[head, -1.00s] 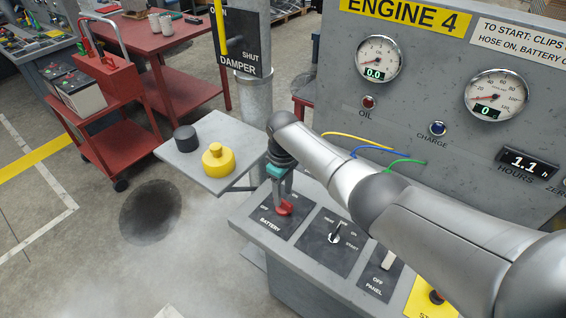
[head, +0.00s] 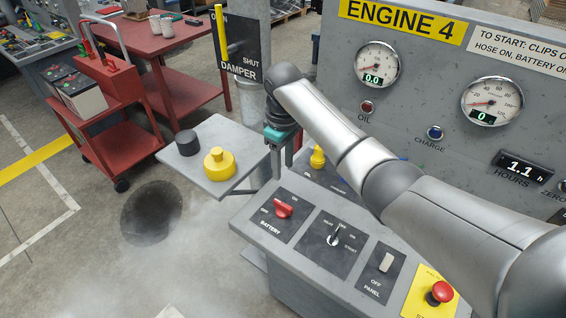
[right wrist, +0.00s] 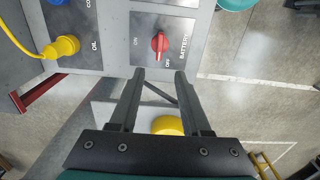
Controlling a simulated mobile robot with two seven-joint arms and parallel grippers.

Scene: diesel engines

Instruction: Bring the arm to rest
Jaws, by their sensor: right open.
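My right arm reaches in from the right in the head view. Its gripper (head: 282,168) is open and empty, pointing down above the left end of the grey console. The red battery switch (head: 283,208) sits on its black plate below the gripper, apart from the fingers. In the right wrist view the two dark fingers (right wrist: 160,76) are spread with nothing between their tips. The red switch (right wrist: 159,42) shows just beyond them. My left gripper is not in view.
The Engine 4 panel (head: 440,120) stands close behind the arm. A yellow plug (head: 318,158) is beside the gripper. A side shelf (head: 240,150) holds a yellow cap (head: 219,164) and a black one (head: 187,143). A damper lever (head: 221,40) rises behind.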

